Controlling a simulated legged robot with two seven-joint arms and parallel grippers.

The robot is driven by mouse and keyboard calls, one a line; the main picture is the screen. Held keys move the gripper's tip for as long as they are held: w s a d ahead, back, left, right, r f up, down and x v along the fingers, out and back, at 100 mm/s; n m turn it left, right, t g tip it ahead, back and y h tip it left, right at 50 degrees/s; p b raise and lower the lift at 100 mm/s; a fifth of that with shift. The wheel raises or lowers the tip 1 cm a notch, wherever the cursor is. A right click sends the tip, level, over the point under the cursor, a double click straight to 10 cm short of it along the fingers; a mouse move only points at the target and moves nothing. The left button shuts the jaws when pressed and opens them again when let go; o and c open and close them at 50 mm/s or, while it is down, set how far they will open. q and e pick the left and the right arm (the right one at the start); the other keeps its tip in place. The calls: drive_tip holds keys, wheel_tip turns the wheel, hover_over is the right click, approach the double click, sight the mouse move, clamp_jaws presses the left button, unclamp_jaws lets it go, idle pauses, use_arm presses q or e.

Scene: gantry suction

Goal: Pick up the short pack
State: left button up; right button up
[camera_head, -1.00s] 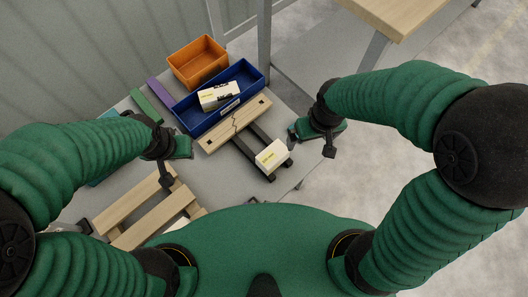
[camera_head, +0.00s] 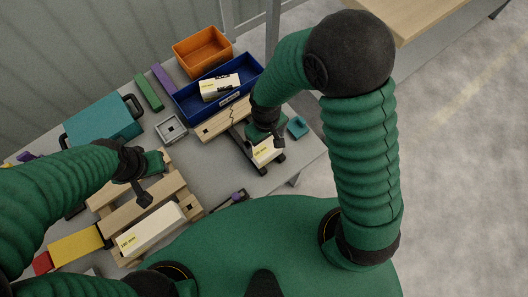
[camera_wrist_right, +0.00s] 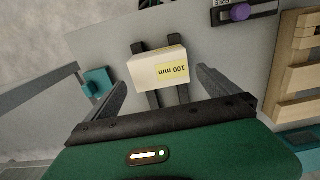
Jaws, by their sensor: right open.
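The short pack, a small cream block with a yellow label reading 100 mm, lies across two dark rails in the right wrist view (camera_wrist_right: 150,72). It also shows partly covered in the head view (camera_head: 265,153). My right gripper (camera_wrist_right: 162,88) is open, with its two fingers spread to either side of the pack's near end and clear space beside it. In the head view the right gripper (camera_head: 270,138) is over the pack. My left gripper (camera_head: 148,182) hangs above the wooden pallet; its jaw opening is unclear.
A longer pack (camera_head: 150,232) lies on the wooden pallet (camera_head: 118,212). Another pack (camera_head: 219,88) sits in the blue bin (camera_head: 198,119), beside an orange bin (camera_head: 200,50). A teal case (camera_head: 103,122) stands left. A small teal block (camera_head: 297,126) is near the right edge.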

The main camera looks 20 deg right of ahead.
sight(265, 148)
drive_tip(key=shift+d+f, duration=0.25)
drive_tip(key=shift+f, duration=0.3)
drive_tip(key=f+b, duration=0.2)
drive_tip(key=f, duration=0.1)
drive_tip(key=s+f, duration=0.1)
drive_tip(key=shift+a+f+b, duration=0.25)
drive_tip(key=shift+f+b, duration=0.05)
drive_tip(key=shift+b, duration=0.1)
drive_tip(key=shift+w+a+f, duration=0.1)
drive_tip(key=shift+w+f, duration=0.25)
drive_tip(key=shift+w, duration=0.35)
drive_tip(key=shift+s+d+r, duration=0.25)
drive_tip(key=c, duration=0.6)
drive_tip(key=shift+w+f, duration=0.1)
drive_tip(key=c, duration=0.5)
drive_tip(key=shift+a, duration=0.1)
drive_tip(key=shift+c, duration=1)
drive_tip(key=shift+a, duration=0.1)
drive_tip(key=shift+c, duration=0.2)
